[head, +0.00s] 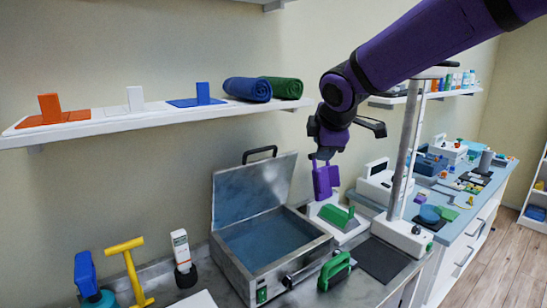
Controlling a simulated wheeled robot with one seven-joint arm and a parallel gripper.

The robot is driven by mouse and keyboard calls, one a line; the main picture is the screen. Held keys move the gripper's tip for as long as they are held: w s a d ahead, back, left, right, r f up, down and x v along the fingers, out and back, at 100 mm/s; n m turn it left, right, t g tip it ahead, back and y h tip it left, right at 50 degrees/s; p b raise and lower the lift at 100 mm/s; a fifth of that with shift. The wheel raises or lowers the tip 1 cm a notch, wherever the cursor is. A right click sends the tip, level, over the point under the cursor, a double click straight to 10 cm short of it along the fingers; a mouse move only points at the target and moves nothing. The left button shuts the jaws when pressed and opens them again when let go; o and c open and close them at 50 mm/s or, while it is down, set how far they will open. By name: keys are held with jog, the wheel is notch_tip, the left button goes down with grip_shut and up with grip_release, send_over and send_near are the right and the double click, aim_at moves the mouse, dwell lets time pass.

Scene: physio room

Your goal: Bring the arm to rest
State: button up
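My purple arm (425,45) reaches in from the upper right in the head view.
An open metal case (318,246) stands below, its lid (253,188) raised. A wall shelf (150,112) with rolled mats is left of my arm. A white stand with a tall post (400,165) is at right. A green-handled object (336,270) lies in front.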

jog(key=s+d+m, duration=0.6)
jog(key=s, duration=0.4)
jog(key=s+d+m+g, duration=0.1)
jog(key=s+d+m, duration=0.5)
jog(key=s, duration=0.4)
jog(key=s+d+m+g, duration=0.1)
jog(key=s+d+m, duration=0.5)
jog(key=s, duration=0.4)
jog(key=shift+s+d+f+h, duration=0.15)
jog(key=shift+s+d+h, duration=0.25)
jog(key=shift+d, duration=0.05)
